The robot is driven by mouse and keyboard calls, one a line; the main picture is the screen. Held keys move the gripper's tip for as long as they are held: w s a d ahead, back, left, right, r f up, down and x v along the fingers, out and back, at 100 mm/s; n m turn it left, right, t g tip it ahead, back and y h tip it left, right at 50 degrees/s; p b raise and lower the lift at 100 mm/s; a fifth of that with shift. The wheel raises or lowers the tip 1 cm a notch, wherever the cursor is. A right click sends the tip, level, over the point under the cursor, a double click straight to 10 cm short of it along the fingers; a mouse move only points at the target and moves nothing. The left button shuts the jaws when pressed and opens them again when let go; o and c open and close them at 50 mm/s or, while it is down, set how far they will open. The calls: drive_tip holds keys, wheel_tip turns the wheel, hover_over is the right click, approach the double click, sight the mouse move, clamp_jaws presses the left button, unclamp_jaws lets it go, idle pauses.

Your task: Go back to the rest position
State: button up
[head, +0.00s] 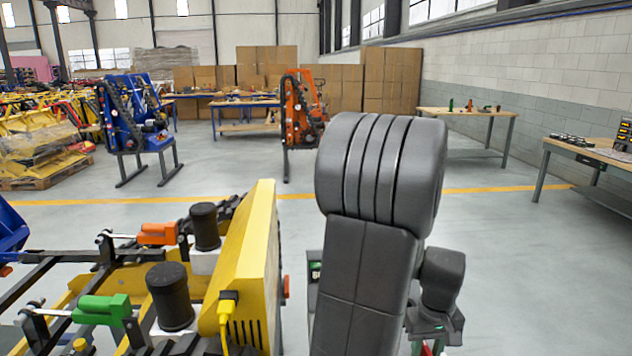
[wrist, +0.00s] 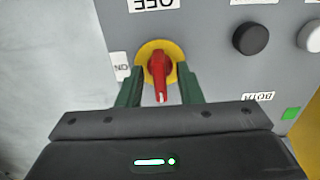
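My gripper (wrist: 160,88) shows in the wrist view with its two green fingers spread, one on each side of a red rotary switch (wrist: 158,72). Gaps show between the fingers and the red handle, so nothing is gripped. The switch sits on a yellow disc on a grey panel (wrist: 205,65). Its handle lies nearly upright in the picture, with a white mark at its lower end. An upside-down OFF label is above it and an ON label is to its left. In the head view my arm fills the centre; the fingers cannot be made out there.
A black button (wrist: 250,38) and a white button (wrist: 311,36) are on the panel's right. In the head view a yellow housing (head: 250,265) with green and orange clamps stands close left of my arm. Workbenches (head: 470,112) stand farther off; the floor between is open.

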drive_tip(key=shift+r, duration=0.1)
wheel_tip(320, 180, up, 13)
wheel_tip(320, 180, down, 14)
drive_tip(key=shift+r, duration=0.15)
drive_tip(key=shift+w+r+m, duration=0.1)
drive_tip(key=shift+r+m, duration=0.15)
drive_tip(key=shift+m, duration=0.15)
drive_tip(key=m, duration=0.4)
drive_tip(key=shift+m, duration=0.3)
drive_tip(key=m, duration=0.4)
drive_tip(key=shift+r, duration=0.15)
